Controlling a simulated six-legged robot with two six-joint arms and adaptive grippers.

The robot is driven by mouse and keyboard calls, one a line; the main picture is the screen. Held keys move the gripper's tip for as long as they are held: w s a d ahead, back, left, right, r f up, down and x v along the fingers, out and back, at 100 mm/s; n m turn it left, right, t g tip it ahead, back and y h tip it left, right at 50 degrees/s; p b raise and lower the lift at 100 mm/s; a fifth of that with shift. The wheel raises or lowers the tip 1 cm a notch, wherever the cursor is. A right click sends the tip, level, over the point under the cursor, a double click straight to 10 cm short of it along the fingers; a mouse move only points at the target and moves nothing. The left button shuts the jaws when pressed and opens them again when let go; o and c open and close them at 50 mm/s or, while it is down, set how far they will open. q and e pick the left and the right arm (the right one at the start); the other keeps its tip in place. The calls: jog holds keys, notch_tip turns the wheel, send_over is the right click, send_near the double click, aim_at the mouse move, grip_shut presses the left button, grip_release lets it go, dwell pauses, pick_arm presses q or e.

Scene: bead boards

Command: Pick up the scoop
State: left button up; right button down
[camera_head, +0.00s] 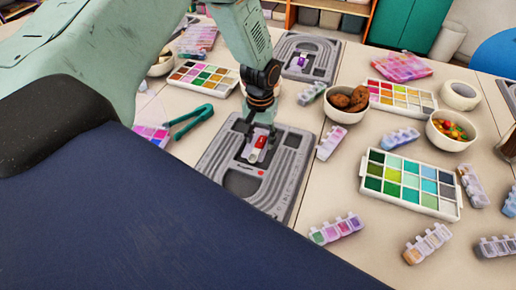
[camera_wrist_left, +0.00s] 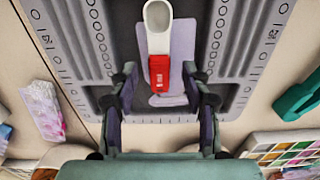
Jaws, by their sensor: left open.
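The scoop has a red handle and a white bowl. In the left wrist view the red handle of the scoop (camera_wrist_left: 159,72) lies between the fingers of my left gripper (camera_wrist_left: 158,84), with free room on both sides. The white bowl points away from the gripper. In the head view my left gripper (camera_head: 256,130) is open above the board, right by the scoop (camera_head: 260,142), and partly covers it. My right gripper is not in view.
Green pliers-like tool (camera_head: 193,120) lies left of the board. A bowl of brown pieces (camera_head: 347,103), a green-blue palette (camera_head: 410,184) and several small bead boxes stand to the right. A second grey board (camera_head: 318,62) is behind.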

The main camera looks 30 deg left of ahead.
pick_arm(q)
jog(key=shift+d+f, duration=0.1)
jog(key=shift+f, duration=0.2)
jog(key=shift+w+f, duration=0.25)
jog(key=shift+w, duration=0.05)
jog(key=shift+c, duration=0.2)
jog(key=shift+a, duration=0.2)
jog(key=shift+c, duration=0.8)
jog(key=shift+s+d+r, duration=0.15)
jog(key=shift+s+r, duration=0.1)
jog(key=shift+r, duration=0.05)
jog(key=c, duration=0.4)
jog(key=shift+w+f, duration=0.15)
jog(key=c, duration=0.4)
